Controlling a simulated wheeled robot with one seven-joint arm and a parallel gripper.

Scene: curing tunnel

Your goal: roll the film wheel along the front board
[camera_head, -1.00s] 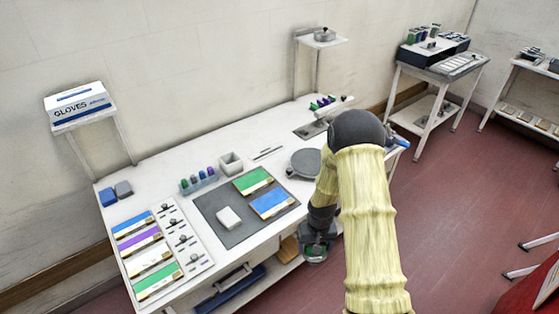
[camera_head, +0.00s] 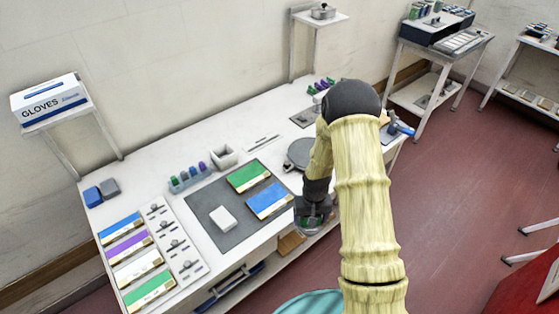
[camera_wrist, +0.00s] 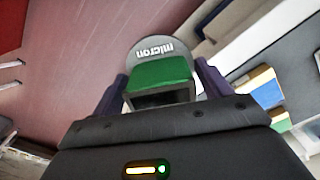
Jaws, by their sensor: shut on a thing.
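The film wheel (camera_wrist: 162,70) shows in the wrist view as a grey disc marked "micron" with a green block on its near side. My gripper (camera_wrist: 162,86) is shut on it, with one dark finger on each side. In the head view my gripper (camera_head: 313,217) is at the table's front edge, just right of the grey mat. A little green shows at its underside. A blue-topped board (camera_head: 268,200) lies on the mat's front right part, left of my gripper and apart from it. A green-topped board (camera_head: 248,176) lies behind it. The wheel's lower rim is hidden.
A white block (camera_head: 223,218) lies on the grey mat (camera_head: 238,238). A grey round plate (camera_head: 300,153) is behind my gripper, partly hidden by my arm. Coloured panels (camera_head: 123,223) and a small-parts tray (camera_head: 178,243) are at left.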

